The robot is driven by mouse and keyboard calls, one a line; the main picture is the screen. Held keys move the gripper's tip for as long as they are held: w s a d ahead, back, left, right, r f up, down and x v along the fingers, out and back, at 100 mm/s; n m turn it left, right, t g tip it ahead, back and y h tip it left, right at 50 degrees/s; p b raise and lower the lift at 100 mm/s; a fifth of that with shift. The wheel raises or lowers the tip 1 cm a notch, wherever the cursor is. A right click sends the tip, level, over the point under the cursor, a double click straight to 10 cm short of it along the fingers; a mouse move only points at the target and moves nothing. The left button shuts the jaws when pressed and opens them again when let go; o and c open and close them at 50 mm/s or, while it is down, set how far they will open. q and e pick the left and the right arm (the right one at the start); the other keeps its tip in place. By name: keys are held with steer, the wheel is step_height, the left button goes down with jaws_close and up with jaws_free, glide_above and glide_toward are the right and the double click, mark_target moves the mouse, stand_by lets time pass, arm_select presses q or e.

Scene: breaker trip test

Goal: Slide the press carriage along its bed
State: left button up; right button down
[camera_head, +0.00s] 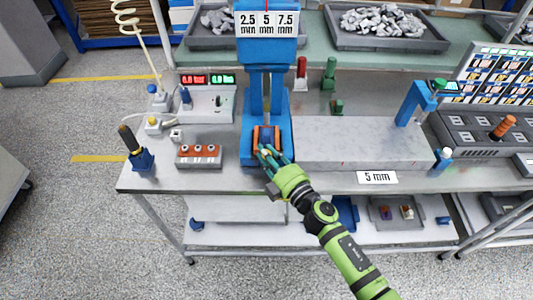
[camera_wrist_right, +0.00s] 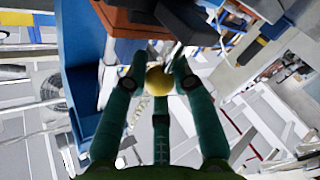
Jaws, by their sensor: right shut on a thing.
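The blue press (camera_head: 266,85) stands on the bench with a "2.5 5 7.5 mm" label at its top. The orange-brown press carriage (camera_head: 256,136) sits low at the press's front, on its blue bed (camera_head: 249,158). My right gripper (camera_head: 268,152) reaches the carriage's front from below right. In the right wrist view, my right gripper (camera_wrist_right: 159,70) is closed around a round yellow knob (camera_wrist_right: 158,80), just beside the orange-brown carriage (camera_wrist_right: 125,22) and the blue bed (camera_wrist_right: 84,95). My fingers hide part of the carriage's front in the head view. My left gripper is not in view.
A grey block (camera_head: 350,142) with a "5 mm" card (camera_head: 377,177) lies right of the press. A red-topped block (camera_head: 199,154) and a blue tool holder (camera_head: 141,159) stand left. Trays of grey pieces (camera_head: 389,44) fill the back shelf. Bare bench shows around the red-topped block.

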steer(key=d+b, duration=1.2)
steer(key=d, duration=3.2)
steer(key=shift+d+r, duration=0.15)
steer(key=shift+r, duration=0.05)
steer(key=c, duration=1)
jaws_free()
steer(key=shift+d, duration=0.1)
steer(key=shift+f, duration=0.1)
steer(key=shift+s, duration=0.1)
